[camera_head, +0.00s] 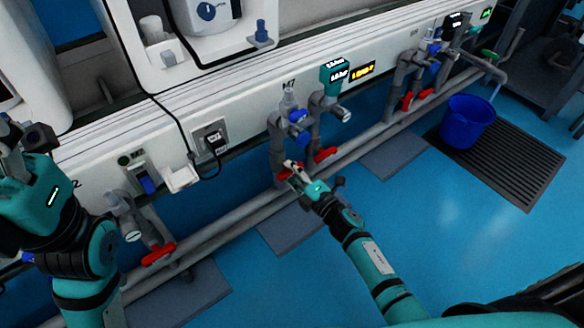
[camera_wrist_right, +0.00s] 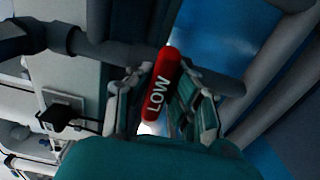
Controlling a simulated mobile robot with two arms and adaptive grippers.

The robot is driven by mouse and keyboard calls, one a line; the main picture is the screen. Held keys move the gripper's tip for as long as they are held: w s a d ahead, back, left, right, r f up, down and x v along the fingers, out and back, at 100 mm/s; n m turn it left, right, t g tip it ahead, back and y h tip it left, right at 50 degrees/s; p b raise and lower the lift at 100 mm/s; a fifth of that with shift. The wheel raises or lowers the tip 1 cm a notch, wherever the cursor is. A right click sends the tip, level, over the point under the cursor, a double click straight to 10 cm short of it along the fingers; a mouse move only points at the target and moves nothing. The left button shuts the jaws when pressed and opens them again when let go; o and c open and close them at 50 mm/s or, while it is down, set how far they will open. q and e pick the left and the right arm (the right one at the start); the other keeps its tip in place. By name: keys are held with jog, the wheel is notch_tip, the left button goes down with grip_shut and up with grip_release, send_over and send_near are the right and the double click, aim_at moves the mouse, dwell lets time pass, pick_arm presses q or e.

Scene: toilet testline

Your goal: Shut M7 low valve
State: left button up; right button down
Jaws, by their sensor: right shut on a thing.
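The M7 station (camera_head: 289,86) is on the wall panel near the middle of the head view, with grey pipes and blue fittings. Its low valve has a red handle (camera_head: 287,173); in the right wrist view the handle (camera_wrist_right: 160,88) reads "LOW" and lies lengthwise between the fingers. My right gripper (camera_head: 293,167) is shut on this handle; in the wrist view its fingers (camera_wrist_right: 160,105) flank it on both sides. The fingers hide part of the handle in the head view. My left gripper (camera_head: 18,140) is at the far left edge, away from M7; its fingers are unclear.
A second red handle (camera_head: 326,154) sits close to the right of the gripped one. Long grey pipes (camera_head: 225,222) run below the panel. Another red handle (camera_head: 158,253) is at lower left. A blue bucket (camera_head: 468,122) stands on a dark grate (camera_head: 520,170). Blue floor is clear in front.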

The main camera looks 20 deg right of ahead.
dwell(0.5)
jog(key=c, duration=1.2)
grip_release()
jog(key=v, duration=1.2)
jog(key=shift+d, duration=0.1)
